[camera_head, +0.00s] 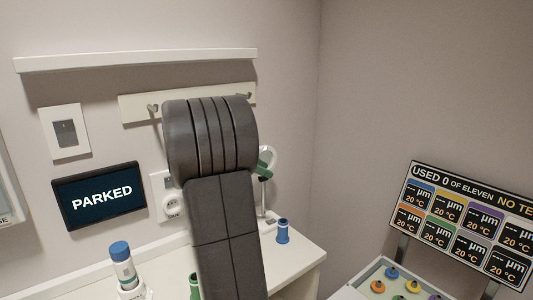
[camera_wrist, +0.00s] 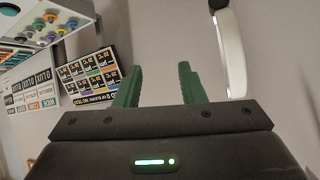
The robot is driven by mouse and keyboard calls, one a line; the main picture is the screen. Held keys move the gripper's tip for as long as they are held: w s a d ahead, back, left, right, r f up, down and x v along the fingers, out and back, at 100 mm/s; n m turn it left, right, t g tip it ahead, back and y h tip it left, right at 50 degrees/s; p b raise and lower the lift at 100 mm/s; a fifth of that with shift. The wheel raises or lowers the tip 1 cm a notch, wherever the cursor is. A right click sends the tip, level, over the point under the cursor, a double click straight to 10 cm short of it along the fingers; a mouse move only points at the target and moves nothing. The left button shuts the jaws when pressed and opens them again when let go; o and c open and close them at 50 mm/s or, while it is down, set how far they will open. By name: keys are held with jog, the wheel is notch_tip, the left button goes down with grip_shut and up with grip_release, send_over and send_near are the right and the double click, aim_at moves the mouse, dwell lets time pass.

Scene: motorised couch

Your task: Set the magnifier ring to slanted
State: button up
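A small pale ring with a green part (camera_head: 267,156), seemingly the magnifier ring, stands on a thin upright over the white counter in the head view. My dark arm hides part of it, and its exact tilt is hard to tell. My gripper (camera_wrist: 157,80) shows in the wrist view with two green fingers apart and nothing between them. In the head view it is hidden behind my arm. The magnifier ring cannot be made out for sure in the wrist view.
On the counter (camera_head: 304,257) stand a blue-capped bottle (camera_head: 122,265) and a blue piece (camera_head: 282,232). A screen reading PARKED (camera_head: 97,196) and a hook rail (camera_head: 135,106) are on the wall. A label board (camera_head: 465,222) stands right. A white curved bar (camera_wrist: 229,50) is near my gripper.

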aim_at(267, 151)
jog(key=a+r+n+t, duration=0.3)
jog(key=a+n+t, duration=0.1)
jog(key=a, duration=0.8)
jog(key=shift+h, duration=0.3)
jog(key=w+d+p, duration=0.1)
jog(key=w+d, duration=0.1)
jog(key=d, duration=0.1)
jog(key=w+d+p, duration=0.2)
jog(key=w+d, duration=0.1)
jog(key=w+d+p, duration=0.1)
jog(key=w+d, duration=0.1)
jog(key=d, duration=0.2)
jog(key=shift+w+d+r, duration=0.1)
jog(key=shift+w+r, duration=0.05)
jog(key=shift+r, duration=0.1)
jog(key=w+d+f, duration=0.1)
jog(key=w+d+p, duration=0.1)
jog(key=shift+d+f+n+p, duration=0.3)
jog(key=shift+d+f, duration=0.05)
jog(key=shift+d, duration=0.05)
jog(key=shift+w+d+f, duration=0.3)
jog(key=shift+w+d, duration=0.05)
grip_shut()
